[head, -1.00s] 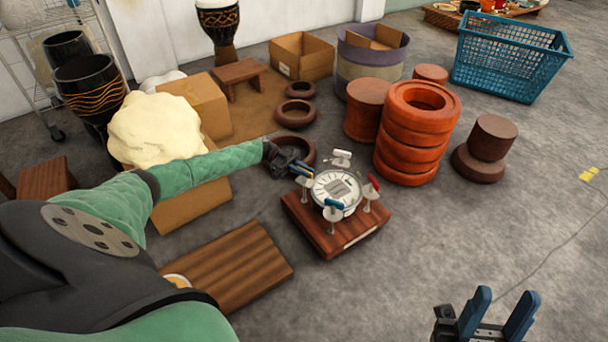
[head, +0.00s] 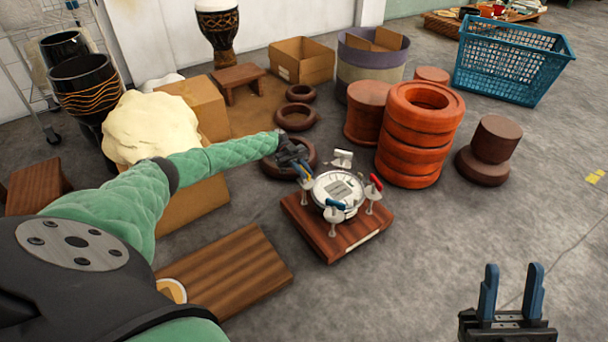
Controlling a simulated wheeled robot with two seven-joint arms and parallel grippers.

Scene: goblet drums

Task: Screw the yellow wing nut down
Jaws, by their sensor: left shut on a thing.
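A round white drum fixture with a dial face (head: 340,188) sits on a dark red-brown wooden base (head: 335,240). Wing nuts stand on posts around it: white (head: 343,157) at the back, red (head: 376,181) at the right, blue (head: 335,204) at the front. The yellow wing nut (head: 307,178) is at the left post, mostly hidden by my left gripper (head: 304,175). That gripper points down and is shut on it. My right gripper (head: 511,282) is open and empty above bare floor at the lower right.
A stack of orange rings (head: 418,145) stands close behind the fixture to the right. Dark rings (head: 296,118) lie behind my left gripper. A wooden board (head: 225,275) lies at the front left.

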